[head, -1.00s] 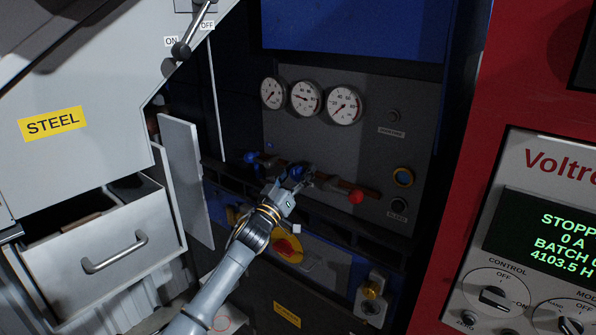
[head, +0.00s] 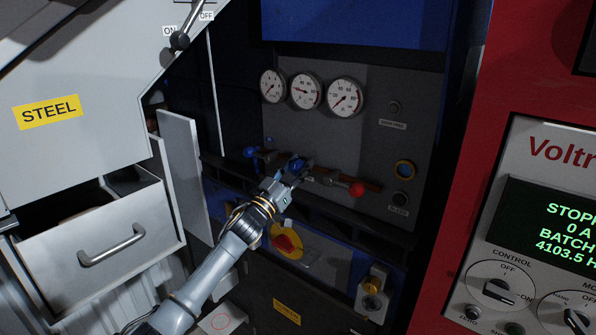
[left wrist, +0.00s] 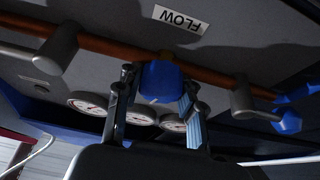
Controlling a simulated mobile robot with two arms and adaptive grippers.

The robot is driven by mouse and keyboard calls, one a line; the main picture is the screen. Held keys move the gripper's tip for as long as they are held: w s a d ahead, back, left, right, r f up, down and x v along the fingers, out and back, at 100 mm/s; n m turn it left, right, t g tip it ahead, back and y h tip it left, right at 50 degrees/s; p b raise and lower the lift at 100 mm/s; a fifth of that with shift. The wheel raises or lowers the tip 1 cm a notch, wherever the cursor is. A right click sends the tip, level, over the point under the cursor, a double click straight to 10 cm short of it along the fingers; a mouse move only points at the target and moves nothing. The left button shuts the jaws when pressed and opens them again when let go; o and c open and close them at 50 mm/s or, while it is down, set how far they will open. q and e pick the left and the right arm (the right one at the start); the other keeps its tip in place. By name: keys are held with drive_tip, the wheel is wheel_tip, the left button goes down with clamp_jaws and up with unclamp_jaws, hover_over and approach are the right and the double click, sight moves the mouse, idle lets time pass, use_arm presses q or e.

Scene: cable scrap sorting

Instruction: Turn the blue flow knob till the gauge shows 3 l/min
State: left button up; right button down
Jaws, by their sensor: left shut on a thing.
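The blue flow knob (head: 297,164) sits on the copper pipe in the dark panel recess. In the left wrist view the knob (left wrist: 161,82) is between the two fingers, below an upside-down FLOW label (left wrist: 181,19). My left gripper (head: 293,170) is shut on the knob and partly hides it in the head view. Three round white gauges, left (head: 273,86), middle (head: 305,92) and right (head: 345,97), hang above the pipe. Their needles show, but the scales are too small to read surely. My right gripper is not in view.
A red-handled valve (head: 357,188) is right of the knob and a blue-handled valve (head: 251,153) left of it. An open panel door (head: 184,175) and an open drawer (head: 100,245) stand at the left. A red cabinet (head: 470,100) bounds the right.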

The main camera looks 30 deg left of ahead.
use_arm(q)
drive_tip(key=m+h+b, duration=0.1)
drive_tip(key=m+h, duration=0.1)
drive_tip(key=m, duration=0.2)
drive_tip(key=shift+f+g, duration=0.1)
drive_tip(key=shift+g, duration=0.2)
drive_tip(key=m+h+b, duration=0.1)
drive_tip(key=m+h, duration=0.1)
drive_tip(key=m, duration=0.2)
drive_tip(key=shift+g, duration=0.4)
drive_tip(key=m+g+h, duration=0.1)
drive_tip(key=m, duration=0.2)
drive_tip(key=shift+d+m, duration=0.1)
drive_tip(key=shift+m, duration=0.3)
drive_tip(key=shift+d+m+g+h, duration=0.1)
drive_tip(key=shift+m+g+h, duration=0.55)
drive_tip(key=shift+m, duration=1.25)
drive_tip(key=o, duration=1.2)
